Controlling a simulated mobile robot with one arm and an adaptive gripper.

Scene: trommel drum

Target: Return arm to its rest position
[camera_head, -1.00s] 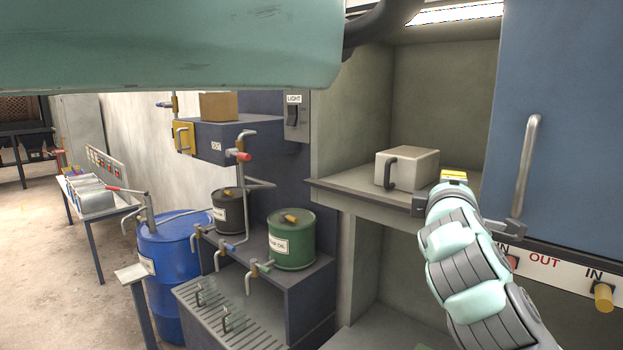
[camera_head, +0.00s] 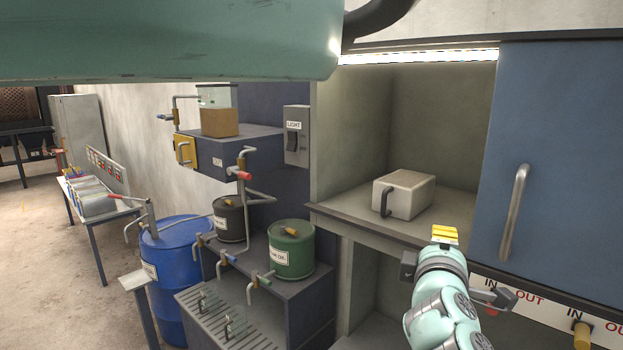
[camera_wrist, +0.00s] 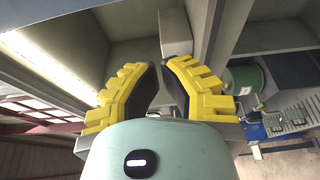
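My gripper (camera_head: 445,236) has yellow finger pads and points up, in front of the cabinet at the lower right of the head view. In the wrist view, its two fingers (camera_wrist: 161,72) stand apart with nothing held between them. My arm is folded below it, running out of the bottom of the head view. A pale box with a dark handle (camera_head: 404,194) sits on the cabinet shelf behind and left of the gripper. The box (camera_wrist: 175,32) also shows beyond the fingertips in the wrist view.
A blue cabinet door (camera_head: 560,160) with a long handle hangs right of the gripper. A button panel (camera_head: 550,310) runs below it. Left are a green drum (camera_head: 291,252), a blue barrel (camera_head: 178,270), taps and a light switch box (camera_head: 296,135). Open floor lies far left.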

